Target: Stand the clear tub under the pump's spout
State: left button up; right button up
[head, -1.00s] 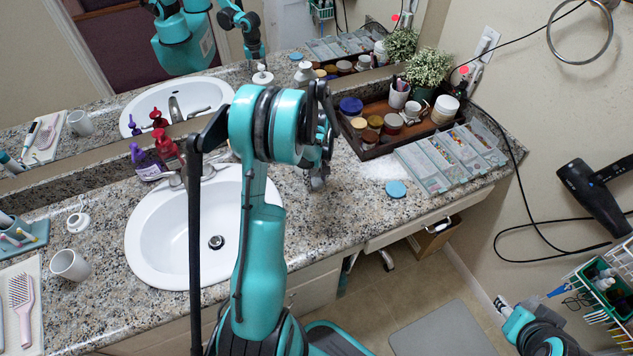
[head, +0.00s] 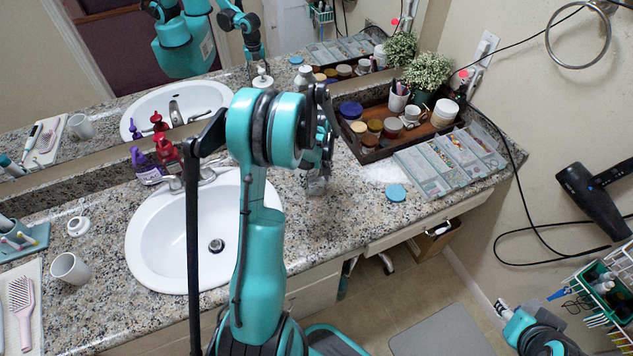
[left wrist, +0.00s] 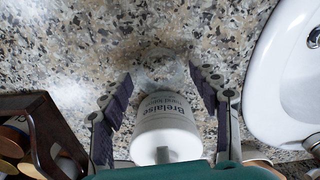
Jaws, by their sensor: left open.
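My left gripper (head: 318,182) is low over the counter, right of the sink. In the left wrist view its two fingers (left wrist: 160,78) are spread open. A faint see-through shape (left wrist: 162,68), which looks like the clear tub, shows between the fingertips; its outline is hard to make out. The white pump bottle (left wrist: 167,128), with "Brelaise" lettering and its spout toward the bottom of the picture, stands between the fingers' bases in that view. In the head view my left arm hides the bottle.
The sink (head: 165,245) lies left of the gripper. A wooden tray (head: 372,153) of jars and a divided grey organizer (head: 425,172) are to the right. A blue disc (head: 396,192) lies on the counter. Red (head: 166,150) and purple (head: 147,168) bottles stand behind the sink.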

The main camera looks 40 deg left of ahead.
pick_arm(q)
notch_tip(320, 180, up, 10)
jog(key=p, duration=0.3)
jog(key=s+d+r+m+t, duration=0.35)
jog(key=d+r+m, duration=0.25)
jog(key=d+r, duration=0.6)
jog(key=s+d+m+t, duration=0.3)
jog(key=s+d+m, duration=0.5)
jog(key=s+d, duration=0.2)
jog(key=shift+d+r+t, duration=0.35)
jog(key=shift+d+r, duration=0.1)
jog(key=shift+d, duration=0.3)
jog(key=shift+s, duration=0.1)
